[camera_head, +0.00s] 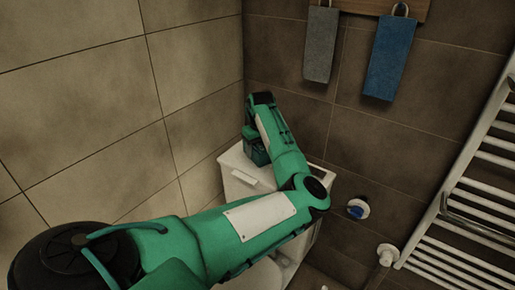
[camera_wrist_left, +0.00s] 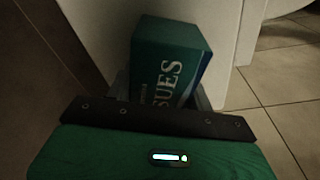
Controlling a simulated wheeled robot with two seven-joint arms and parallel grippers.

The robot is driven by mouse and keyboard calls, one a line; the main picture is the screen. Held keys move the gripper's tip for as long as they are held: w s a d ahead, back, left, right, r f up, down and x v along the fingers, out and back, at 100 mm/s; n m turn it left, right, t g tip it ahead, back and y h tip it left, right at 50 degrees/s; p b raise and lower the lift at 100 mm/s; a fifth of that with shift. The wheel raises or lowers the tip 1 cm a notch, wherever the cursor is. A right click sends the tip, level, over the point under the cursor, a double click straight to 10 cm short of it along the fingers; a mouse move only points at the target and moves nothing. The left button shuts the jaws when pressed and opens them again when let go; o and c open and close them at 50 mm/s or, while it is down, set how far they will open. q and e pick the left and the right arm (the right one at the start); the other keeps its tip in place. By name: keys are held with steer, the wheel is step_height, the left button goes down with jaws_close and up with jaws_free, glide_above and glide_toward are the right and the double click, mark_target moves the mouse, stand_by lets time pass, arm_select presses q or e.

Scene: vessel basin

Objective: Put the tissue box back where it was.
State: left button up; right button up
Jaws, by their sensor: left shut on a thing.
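The tissue box (camera_head: 257,153) is dark green and mostly covered by my arm in the head view. It shows at the back left corner, over or on the top of a white cabinet-like unit (camera_head: 236,160); I cannot tell whether it touches. My left gripper (camera_wrist_left: 161,97) is shut on the box, with a grey finger at each side. My right gripper is not in view.
A grey towel (camera_head: 320,45) and a blue towel (camera_head: 390,57) hang on the back wall. A white towel radiator (camera_head: 470,190) stands at the right. A blue and white round fitting (camera_head: 357,209) is on the wall. Tiled walls close in the corner behind the box.

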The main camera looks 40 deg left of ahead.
mark_target(260, 145)
arm_select(q)
steer(key=o, duration=1)
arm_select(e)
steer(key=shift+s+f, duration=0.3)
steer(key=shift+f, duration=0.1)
arm_select(q)
steer(key=shift+r, duration=0.1)
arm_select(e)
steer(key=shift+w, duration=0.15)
arm_select(q)
steer(key=shift+r, duration=0.65)
steer(key=r, duration=0.3)
steer(key=d+r, duration=0.1)
steer(key=r, duration=0.7)
steer(key=shift+s+d, duration=0.2)
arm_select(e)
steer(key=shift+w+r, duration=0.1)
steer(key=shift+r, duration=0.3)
arm_select(q)
steer(key=shift+f, duration=0.1)
